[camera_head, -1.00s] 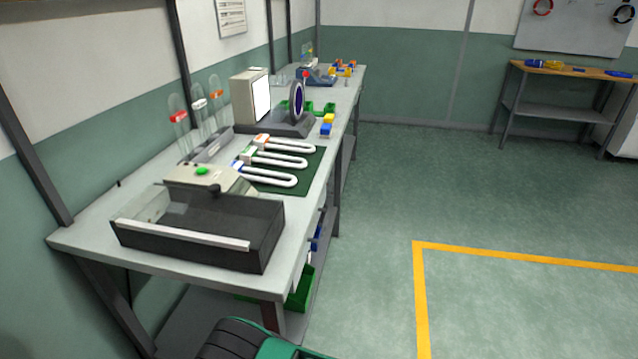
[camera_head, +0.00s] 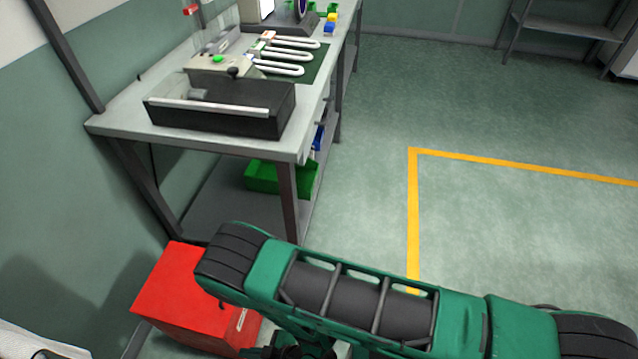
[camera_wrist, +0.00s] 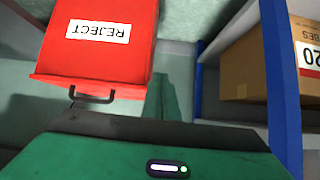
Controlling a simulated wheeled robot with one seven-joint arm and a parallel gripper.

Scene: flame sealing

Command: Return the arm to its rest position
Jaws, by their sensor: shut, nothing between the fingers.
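My green and black arm (camera_head: 370,300) lies across the lower part of the head view, from a dark rounded joint at the left to another at the lower right corner. Dark parts below it run into the bottom edge of the picture. No gripper fingers can be made out in either view. In the wrist view a green body with a dark upper edge and a small lit bar fills the bottom.
A red bin (camera_head: 180,300) stands on the floor left of my arm; the wrist view shows its REJECT label upside down (camera_wrist: 100,65). A workbench (camera_head: 225,143) with a dark tray stands beyond. A cardboard box (camera_wrist: 262,70) sits on a shelf. Floor right of the bench is clear.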

